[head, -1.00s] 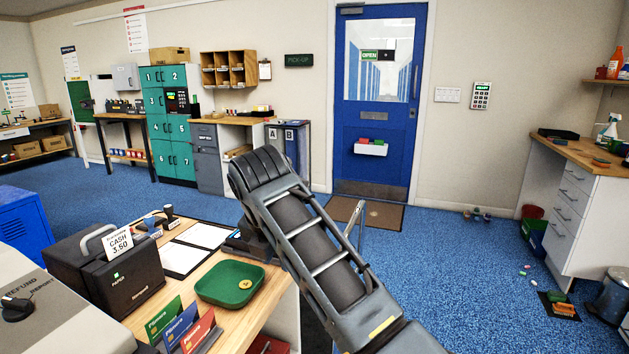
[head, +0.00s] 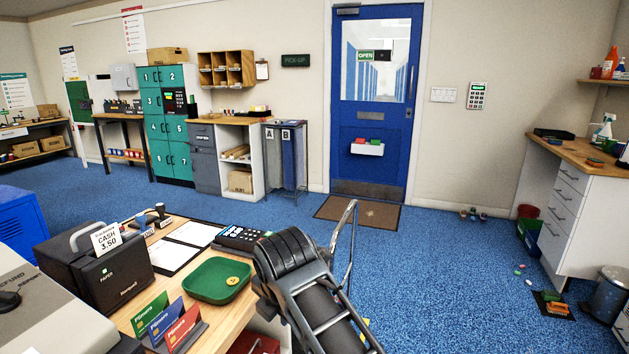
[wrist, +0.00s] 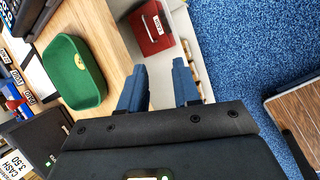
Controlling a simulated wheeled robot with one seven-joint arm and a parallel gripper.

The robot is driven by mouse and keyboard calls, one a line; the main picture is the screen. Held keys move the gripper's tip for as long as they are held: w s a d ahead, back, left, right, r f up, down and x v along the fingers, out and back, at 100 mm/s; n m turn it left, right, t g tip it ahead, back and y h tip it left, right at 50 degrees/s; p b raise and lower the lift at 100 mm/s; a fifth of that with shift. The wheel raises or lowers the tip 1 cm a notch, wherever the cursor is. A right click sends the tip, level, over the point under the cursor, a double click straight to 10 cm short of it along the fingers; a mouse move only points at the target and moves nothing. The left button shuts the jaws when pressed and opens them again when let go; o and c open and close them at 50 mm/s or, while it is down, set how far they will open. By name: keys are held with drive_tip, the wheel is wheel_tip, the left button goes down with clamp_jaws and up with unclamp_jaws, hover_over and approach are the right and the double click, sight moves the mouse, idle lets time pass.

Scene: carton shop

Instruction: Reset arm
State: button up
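My arm crosses the lower middle of the head view, with its grey links beside the counter's right edge; the gripper itself is not visible there. In the wrist view my gripper (wrist: 160,90) has two blue fingers set well apart with nothing between them. It is above the edge of the wooden counter (head: 226,318). A green tray (head: 217,280) with a yellow round token (head: 232,281) lies on that counter, and the tray also shows in the wrist view (wrist: 60,75) left of the fingers.
A red box (wrist: 152,28) sits lower, beyond the fingers. Blue carpet (head: 440,265) is open to the right, up to the blue door (head: 372,110).

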drive_tip(key=s+d+f+m+t+y, duration=0.1)
drive_tip(key=s+d+f+m, duration=0.25)
drive_tip(key=s+f, duration=0.3)
drive_tip(key=s+d+f+m+t+y, duration=0.1)
drive_tip(key=s+d+f+m+y, duration=0.1)
drive_tip(key=s+f+m, duration=0.4)
drive_tip(key=s+d+f+m+t, duration=0.35)
drive_tip(key=s+d+m, duration=0.3)
drive_tip(key=s, duration=0.65)
drive_tip(key=s+d+r+m+t+h, duration=0.1)
drive_tip(key=s+d+r+m, duration=0.15)
drive_tip(key=s+d, duration=0.35)
drive_tip(key=s+d+r+m+t+h, duration=0.1)
drive_tip(key=s+d+r+m, duration=0.2)
drive_tip(key=s, duration=0.5)
drive_tip(key=s+d+r+m+t+h, duration=0.1)
drive_tip(key=s+d+r+m, duration=0.2)
drive_tip(key=s+r, duration=0.2)
drive_tip(key=s+d+r+m+t+h, duration=0.1)
drive_tip(key=s+d+r+m, duration=0.3)
drive_tip(key=s+r, duration=0.2)
wheel_tip(320, 180, up, 3)
drive_tip(key=shift+s+f, duration=0.15)
drive_tip(key=shift+s, duration=0.05)
